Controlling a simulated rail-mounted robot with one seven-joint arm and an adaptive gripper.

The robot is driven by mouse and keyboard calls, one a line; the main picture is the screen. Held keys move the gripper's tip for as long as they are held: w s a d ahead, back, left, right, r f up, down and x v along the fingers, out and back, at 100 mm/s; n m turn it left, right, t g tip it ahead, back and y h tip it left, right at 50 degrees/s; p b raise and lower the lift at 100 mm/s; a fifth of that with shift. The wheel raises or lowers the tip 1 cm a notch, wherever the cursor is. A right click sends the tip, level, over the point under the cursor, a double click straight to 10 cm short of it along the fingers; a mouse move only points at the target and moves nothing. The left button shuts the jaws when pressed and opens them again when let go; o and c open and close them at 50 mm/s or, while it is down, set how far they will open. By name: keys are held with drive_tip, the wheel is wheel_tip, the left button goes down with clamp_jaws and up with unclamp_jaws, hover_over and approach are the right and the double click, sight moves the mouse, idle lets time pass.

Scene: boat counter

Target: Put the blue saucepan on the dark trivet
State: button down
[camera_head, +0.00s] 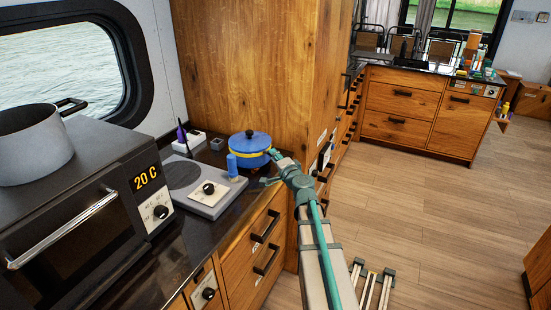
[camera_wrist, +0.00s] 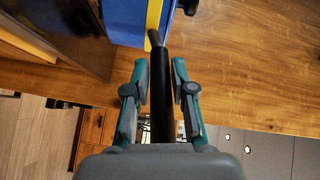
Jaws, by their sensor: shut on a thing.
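The blue saucepan (camera_head: 250,145) has a blue lid, a dark knob and a yellow band, and is at the far end of the counter beside the wooden cabinet. My gripper (camera_head: 275,154) is at its right side. In the wrist view, the saucepan's blue wall (camera_wrist: 124,22) is at the top, and its black handle runs down between the fingers of my gripper (camera_wrist: 158,75), which is shut on it. I cannot tell whether the pan's base touches the counter. I cannot pick out the dark trivet with certainty.
A hot plate (camera_head: 212,197) with a dark round plate and knob stands left of the saucepan. A blue cylinder (camera_head: 232,165) is close in front of the pan. An oven (camera_head: 75,205) carries a grey pot (camera_head: 33,145). The tall wooden cabinet (camera_head: 245,70) rises behind the pan.

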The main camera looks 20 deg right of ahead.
drive_tip(key=c, duration=1)
unclamp_jaws()
drive_tip(key=shift+s+r, duration=0.1)
